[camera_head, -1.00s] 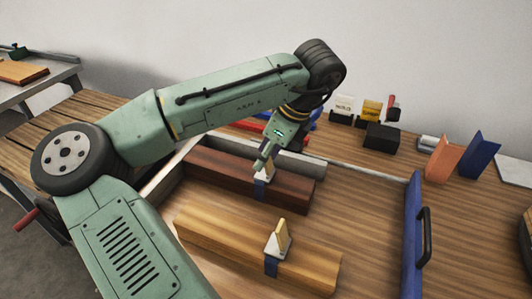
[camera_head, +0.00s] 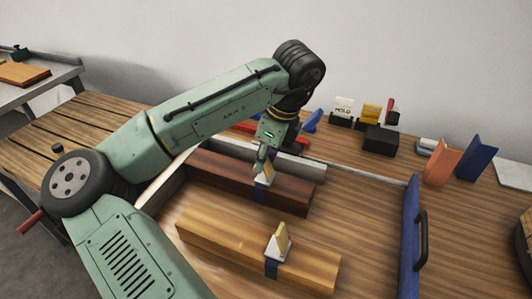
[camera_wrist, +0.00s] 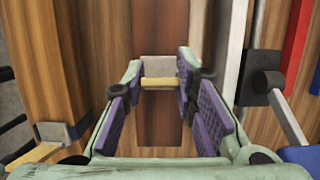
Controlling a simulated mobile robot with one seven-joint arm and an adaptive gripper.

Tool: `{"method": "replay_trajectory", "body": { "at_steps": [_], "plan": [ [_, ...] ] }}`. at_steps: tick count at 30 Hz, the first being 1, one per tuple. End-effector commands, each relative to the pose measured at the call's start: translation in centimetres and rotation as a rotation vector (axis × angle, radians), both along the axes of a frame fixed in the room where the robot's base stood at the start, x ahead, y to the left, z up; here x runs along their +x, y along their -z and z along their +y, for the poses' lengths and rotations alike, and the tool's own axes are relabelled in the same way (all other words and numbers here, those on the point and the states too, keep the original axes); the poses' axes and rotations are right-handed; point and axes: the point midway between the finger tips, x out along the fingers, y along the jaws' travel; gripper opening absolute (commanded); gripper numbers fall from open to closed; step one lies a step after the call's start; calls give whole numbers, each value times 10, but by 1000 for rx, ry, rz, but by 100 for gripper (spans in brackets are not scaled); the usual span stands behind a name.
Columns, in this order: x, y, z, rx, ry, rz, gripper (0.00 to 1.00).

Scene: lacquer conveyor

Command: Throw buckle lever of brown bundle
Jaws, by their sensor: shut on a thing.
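The brown bundle (camera_head: 298,192) is a dark reddish block lying across the bench in the head view, bound by a blue strap with a pale buckle (camera_head: 264,181). It also runs up the middle of the wrist view (camera_wrist: 160,25). The buckle lever (camera_wrist: 160,83) is a yellow bar crossing between my two purple-padded fingertips. My gripper (camera_wrist: 160,80) is shut on this lever, with a finger at each end. In the head view my gripper (camera_head: 261,161) is at the buckle and partly covers the lever.
A lighter wood bundle (camera_head: 215,230) lies nearer, with its own strap and raised yellow lever (camera_head: 282,238). A grey rail (camera_head: 300,165) runs behind the brown bundle. A blue wall with a black handle (camera_head: 410,230) stands at right.

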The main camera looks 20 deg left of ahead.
Motion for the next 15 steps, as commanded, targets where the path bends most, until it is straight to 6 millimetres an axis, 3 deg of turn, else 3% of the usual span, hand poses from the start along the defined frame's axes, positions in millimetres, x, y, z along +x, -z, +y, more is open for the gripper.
{"method": "replay_trajectory", "body": {
  "at_steps": [15],
  "plan": [
    [1, 13, 22, -454, -4, 15, 0]
  ]
}}
